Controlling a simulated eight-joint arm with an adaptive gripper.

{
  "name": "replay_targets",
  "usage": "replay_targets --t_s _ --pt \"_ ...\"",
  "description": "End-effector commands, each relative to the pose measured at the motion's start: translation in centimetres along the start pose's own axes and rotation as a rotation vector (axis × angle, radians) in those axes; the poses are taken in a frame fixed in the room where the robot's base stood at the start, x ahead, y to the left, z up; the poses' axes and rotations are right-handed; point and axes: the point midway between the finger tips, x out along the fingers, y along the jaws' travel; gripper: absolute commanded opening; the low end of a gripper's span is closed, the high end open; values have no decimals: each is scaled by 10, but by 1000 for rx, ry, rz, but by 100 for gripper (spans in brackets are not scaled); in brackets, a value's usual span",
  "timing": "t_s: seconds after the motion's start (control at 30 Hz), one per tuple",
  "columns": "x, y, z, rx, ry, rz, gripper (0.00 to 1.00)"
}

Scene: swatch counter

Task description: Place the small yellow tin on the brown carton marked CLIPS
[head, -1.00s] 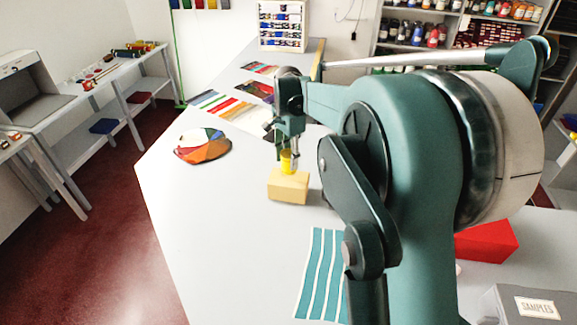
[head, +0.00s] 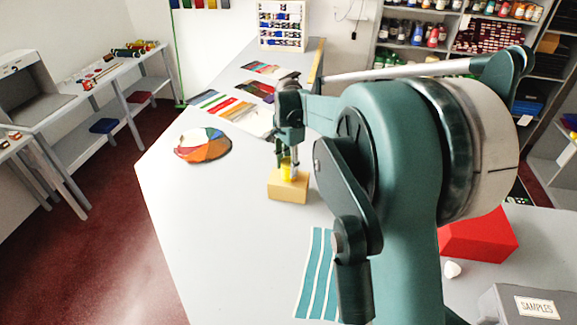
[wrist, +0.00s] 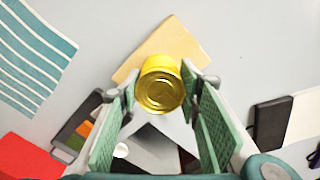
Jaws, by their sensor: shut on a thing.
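The small yellow tin (head: 289,171) is held upright between the fingers of my gripper (head: 287,166), right over the top of the brown carton (head: 288,190). In the wrist view the round gold end of the tin (wrist: 159,91) faces the camera, with a finger of my gripper (wrist: 160,82) on each side. The tan top of the carton (wrist: 178,42) shows behind the tin. The tin's base is at or very near the carton's top; I cannot tell if they touch. No CLIPS lettering is readable on the carton.
The grey counter (head: 215,225) is clear around the carton. A colour fan (head: 203,145) lies left of it, striped swatch sheets (head: 232,108) behind, and a teal striped sheet (head: 317,275) in front. A red box (head: 480,235) and a grey SAMPLES box (head: 520,305) stand at the right.

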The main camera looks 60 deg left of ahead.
Motion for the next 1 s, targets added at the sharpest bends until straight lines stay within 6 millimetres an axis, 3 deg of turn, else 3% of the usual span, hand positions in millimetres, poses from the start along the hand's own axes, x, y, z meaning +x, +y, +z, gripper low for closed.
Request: replay_targets --t_s 0.03,0.07,0.17,0.67,1.0 --pt "2 0 0 0 0 0 18" --pt "1 0 0 0 0 0 38" --pt "1 0 0 0 0 0 49" --pt "-4 0 0 0 0 0 49" --pt "-43 0 0 0 0 0 49"
